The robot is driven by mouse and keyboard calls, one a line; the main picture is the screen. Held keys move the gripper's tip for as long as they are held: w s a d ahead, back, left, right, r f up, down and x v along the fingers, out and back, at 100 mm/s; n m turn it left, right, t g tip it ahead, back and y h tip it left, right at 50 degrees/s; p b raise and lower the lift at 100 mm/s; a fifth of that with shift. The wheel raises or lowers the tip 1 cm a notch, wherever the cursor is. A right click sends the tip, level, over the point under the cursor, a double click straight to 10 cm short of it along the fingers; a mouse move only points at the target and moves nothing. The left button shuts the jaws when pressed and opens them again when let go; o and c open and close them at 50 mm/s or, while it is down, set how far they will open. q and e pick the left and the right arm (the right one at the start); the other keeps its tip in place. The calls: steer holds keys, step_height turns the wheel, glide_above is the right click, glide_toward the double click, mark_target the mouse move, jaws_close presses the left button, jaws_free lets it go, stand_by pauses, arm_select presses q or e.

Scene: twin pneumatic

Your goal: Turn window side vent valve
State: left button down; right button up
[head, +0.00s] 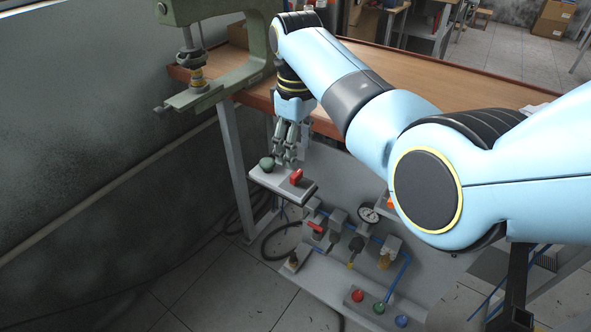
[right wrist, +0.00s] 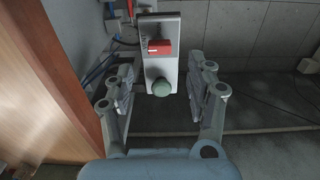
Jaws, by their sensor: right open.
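A pale box (head: 283,184) carries a round green knob (head: 266,163) and a red handle (head: 296,176). The green knob is on the side toward the grey wall. My right gripper (head: 284,157) is open just above the box, close to the green knob. In the right wrist view the green knob (right wrist: 161,87) lies between the two spread fingers, apart from both. The red handle (right wrist: 160,47) is beyond it on the panel. My left gripper is not in view.
Below the box, a board holds a red-handled valve (head: 314,227), a gauge (head: 369,214), blue tubing and several coloured buttons (head: 379,308). A green press (head: 230,70) stands on the wooden bench (head: 440,85). The grey wall (head: 80,110) is at left.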

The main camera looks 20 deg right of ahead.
mark_target(296, 173)
step_height(296, 173, down, 5)
steer(key=shift+f+b, duration=0.1)
steer(key=shift+b, duration=0.3)
steer(key=shift+f, duration=0.75)
steer(key=shift+c, duration=0.4)
steer(key=c, duration=1.1)
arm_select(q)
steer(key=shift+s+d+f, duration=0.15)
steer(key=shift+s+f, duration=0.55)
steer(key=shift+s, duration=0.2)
arm_select(e)
steer(key=shift+o, duration=0.2)
